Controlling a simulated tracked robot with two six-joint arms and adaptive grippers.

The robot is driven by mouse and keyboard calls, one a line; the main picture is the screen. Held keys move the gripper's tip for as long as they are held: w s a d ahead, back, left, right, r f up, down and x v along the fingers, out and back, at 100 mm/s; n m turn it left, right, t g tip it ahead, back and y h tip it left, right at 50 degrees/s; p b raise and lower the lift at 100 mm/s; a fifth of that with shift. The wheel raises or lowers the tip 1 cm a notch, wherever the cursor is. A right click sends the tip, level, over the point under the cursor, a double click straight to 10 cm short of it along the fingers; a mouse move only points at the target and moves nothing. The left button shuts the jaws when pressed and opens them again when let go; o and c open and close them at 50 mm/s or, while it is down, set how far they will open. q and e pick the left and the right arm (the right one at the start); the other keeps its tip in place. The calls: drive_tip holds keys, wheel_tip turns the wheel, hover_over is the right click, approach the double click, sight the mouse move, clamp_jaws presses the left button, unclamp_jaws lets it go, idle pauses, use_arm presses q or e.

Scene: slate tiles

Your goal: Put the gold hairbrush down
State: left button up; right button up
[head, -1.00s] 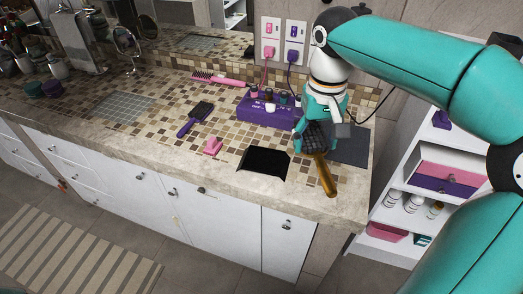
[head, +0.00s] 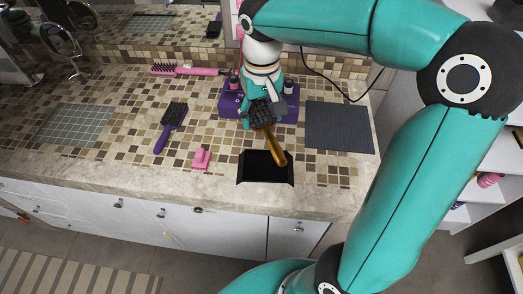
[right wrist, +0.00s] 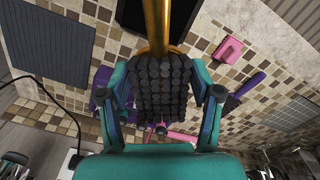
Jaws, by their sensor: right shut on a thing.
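The gold hairbrush (head: 270,142) has a dark bristled head and a gold handle. My right gripper (head: 259,116) is shut on its head, above the counter in front of the purple organizer. The handle points toward the counter's front edge, over the back right part of the black tray. In the right wrist view the bristled head (right wrist: 158,84) sits between the two teal fingers (right wrist: 161,100), with the gold handle (right wrist: 156,25) running up out of the frame. I cannot tell the exact height of the brush. My left gripper is not in view.
A black tray (head: 243,175) lies at the counter's front. A purple hairbrush (head: 168,127), a pink clip (head: 201,158) and a pink brush (head: 184,71) lie to the left. A dark grey mat (head: 339,128) at right and a grey mat (head: 75,127) at left are bare. The purple organizer (head: 231,103) holds bottles.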

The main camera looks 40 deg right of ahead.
sight(263, 159)
wheel_tip(263, 159, down, 14)
drive_tip(key=shift+d+r, duration=0.15)
drive_tip(key=shift+s+f, duration=0.1)
drive_tip(key=shift+f, duration=0.15)
drive_tip(key=shift+c, duration=0.6)
drive_tip(key=o, duration=1.4)
drive_tip(key=shift+r, duration=0.55)
wheel_tip(263, 159, up, 11)
